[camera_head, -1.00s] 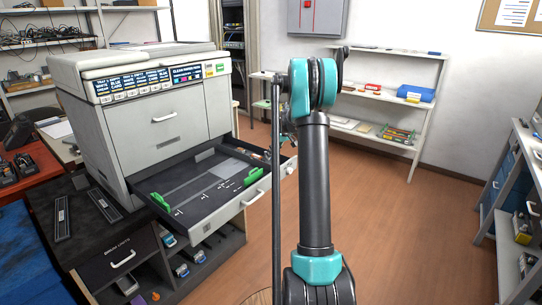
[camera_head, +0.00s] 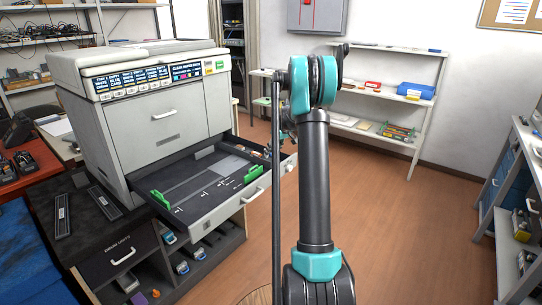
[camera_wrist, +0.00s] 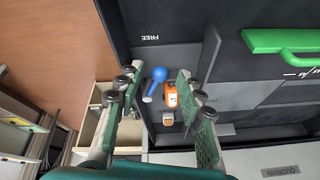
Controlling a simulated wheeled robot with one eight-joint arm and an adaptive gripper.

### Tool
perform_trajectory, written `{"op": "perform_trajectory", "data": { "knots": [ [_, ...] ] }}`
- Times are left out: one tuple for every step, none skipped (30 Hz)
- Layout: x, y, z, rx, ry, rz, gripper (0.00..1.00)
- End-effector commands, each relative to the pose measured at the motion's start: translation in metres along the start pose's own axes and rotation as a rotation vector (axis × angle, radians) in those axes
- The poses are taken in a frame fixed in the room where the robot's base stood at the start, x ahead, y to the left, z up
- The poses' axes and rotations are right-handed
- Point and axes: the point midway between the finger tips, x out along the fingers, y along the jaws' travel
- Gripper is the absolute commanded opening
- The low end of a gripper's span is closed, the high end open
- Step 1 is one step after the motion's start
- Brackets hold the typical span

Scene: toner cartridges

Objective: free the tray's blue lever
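The blue lever (camera_wrist: 158,75) shows in the wrist view as a round knob on a short stem, at the end of the dark tray. The word FREE is printed on the tray surface near it. My gripper (camera_wrist: 157,72) is open, one finger on each side of the knob in the picture, with visible gaps. I cannot tell how far above or beyond the fingertips the knob lies. In the head view the tray (camera_head: 195,229) is pulled out of the printer (camera_head: 150,135); the lever cannot be made out there, and my arm largely hides the gripper.
An orange part (camera_wrist: 170,95) sits right beside the lever, close to one finger. Green guides stand on the tray, one at the left (camera_head: 161,200) and one at the right (camera_head: 254,175). A white shelf (camera_head: 385,140) stands behind. The wooden floor at right is clear.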

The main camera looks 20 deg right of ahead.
Motion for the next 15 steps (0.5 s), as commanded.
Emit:
{"op": "perform_trajectory", "data": {
  "knots": [
    [0.000,-0.001,0.000,0.007,0.001,0.004,0.38],
    [0.000,-0.002,0.000,0.015,0.002,0.007,0.38],
    [0.001,-0.003,0.000,0.028,0.004,0.013,0.38],
    [0.001,-0.004,0.000,0.042,0.005,0.019,0.38],
    [0.001,-0.005,0.000,0.057,0.007,0.025,0.38],
    [0.001,-0.007,0.000,0.082,0.010,0.035,0.38],
    [0.001,-0.009,-0.001,0.104,0.013,0.044,0.38],
    [0.002,-0.010,-0.001,0.127,0.015,0.054,0.38],
    [0.002,-0.013,-0.001,0.157,0.018,0.067,0.38],
    [0.003,-0.015,-0.002,0.181,0.022,0.076,0.38],
    [0.003,-0.016,-0.003,0.205,0.025,0.087,0.38],
    [0.003,-0.018,-0.003,0.239,0.029,0.100,0.38],
    [0.004,-0.019,-0.004,0.263,0.031,0.109,0.38],
    [0.004,-0.021,-0.004,0.286,0.034,0.120,0.38],
    [0.005,-0.023,-0.005,0.317,0.039,0.132,0.38]
  ]
}}
